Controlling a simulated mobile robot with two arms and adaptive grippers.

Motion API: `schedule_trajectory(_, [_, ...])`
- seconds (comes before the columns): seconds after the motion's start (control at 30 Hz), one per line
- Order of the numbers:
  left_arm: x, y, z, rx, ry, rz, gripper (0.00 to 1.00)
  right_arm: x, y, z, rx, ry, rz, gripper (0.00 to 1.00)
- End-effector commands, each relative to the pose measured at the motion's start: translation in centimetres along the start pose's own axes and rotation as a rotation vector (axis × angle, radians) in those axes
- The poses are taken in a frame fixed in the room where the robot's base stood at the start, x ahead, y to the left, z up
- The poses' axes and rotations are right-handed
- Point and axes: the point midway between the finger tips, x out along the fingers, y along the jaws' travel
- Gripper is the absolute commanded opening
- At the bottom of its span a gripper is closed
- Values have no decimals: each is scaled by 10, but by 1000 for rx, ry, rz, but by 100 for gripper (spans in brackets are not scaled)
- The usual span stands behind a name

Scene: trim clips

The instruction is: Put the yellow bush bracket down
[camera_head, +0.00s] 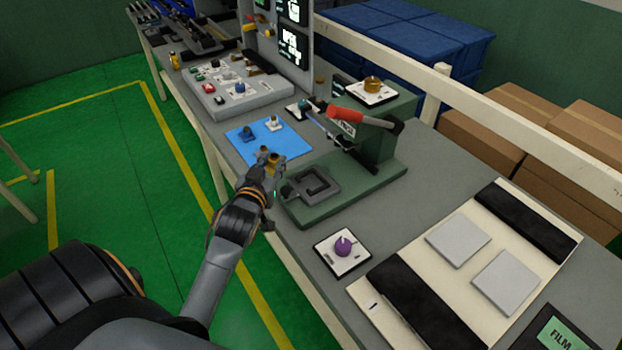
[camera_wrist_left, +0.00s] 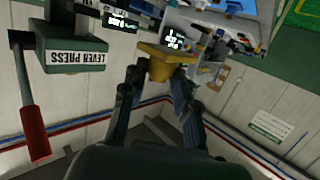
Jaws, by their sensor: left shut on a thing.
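My left gripper (camera_head: 266,170) is shut on the yellow bush bracket (camera_head: 268,156), over the near edge of the blue mat (camera_head: 292,146). In the left wrist view the yellow bracket (camera_wrist_left: 160,64) sits between the two fingertips. I cannot tell whether it touches the mat. A small blue part (camera_head: 248,133) and a small pale part (camera_head: 273,124) stand on the mat beyond the gripper. My right gripper is not in view.
A green lever press (camera_head: 375,145) with a red handle (camera_head: 346,115) stands right of the mat. A grey panel with several knobs (camera_head: 235,92) is beyond it. A plate with a purple knob (camera_head: 344,246) lies nearer. Bare grey bench top lies around the near plate.

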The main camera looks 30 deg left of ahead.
Motion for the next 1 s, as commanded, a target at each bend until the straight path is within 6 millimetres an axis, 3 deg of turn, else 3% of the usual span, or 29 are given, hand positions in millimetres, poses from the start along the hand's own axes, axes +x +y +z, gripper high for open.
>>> schedule_trajectory(0.23, [48,47,15,-6,-2,3,0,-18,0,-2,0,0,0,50])
schedule_trajectory(0.4, [71,63,44,-4,-3,0,0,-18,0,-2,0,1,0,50])
schedule_trajectory(0.77, [92,80,69,-4,-2,1,0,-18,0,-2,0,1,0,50])
schedule_trajectory(1.0, [97,80,96,-1,-4,0,0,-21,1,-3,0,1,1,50])
